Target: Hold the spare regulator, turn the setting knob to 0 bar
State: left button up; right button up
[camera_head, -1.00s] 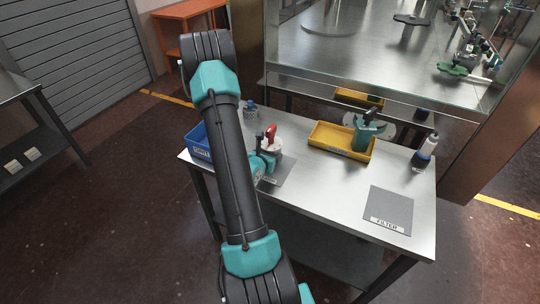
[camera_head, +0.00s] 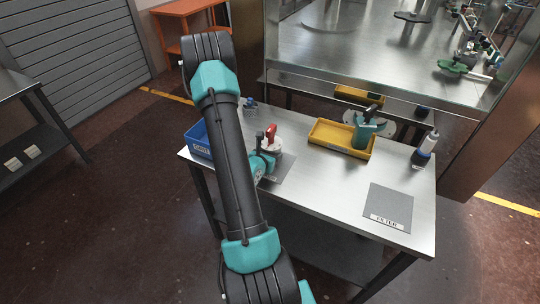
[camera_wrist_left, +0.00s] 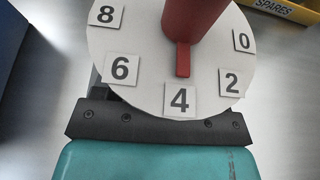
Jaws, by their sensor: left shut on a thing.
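The regulator (camera_head: 275,146) stands on the left part of the steel table, with a pale round dial and a red setting knob (camera_head: 271,131). In the left wrist view the dial (camera_wrist_left: 110,55) carries the numbers 8, 6, 4, 2 and 0. The red knob (camera_wrist_left: 190,20) points at 4 there; its top is cut off by the frame edge. My left gripper (camera_head: 264,160) is shut on the regulator, below the dial. Its fingertips are mostly hidden by the arm and the dial.
A blue bin (camera_head: 197,143) is partly behind my left arm. A bottle (camera_head: 424,150) stands at the right. A grey FILTER mat (camera_head: 390,202) lies bare at the front right.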

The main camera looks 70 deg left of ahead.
pick_arm(q)
jog(key=shift+f, duration=0.2)
dwell(0.3)
jog(key=o, duration=1.1)
jog(key=shift+c, duration=0.5)
jog(key=c, duration=1)
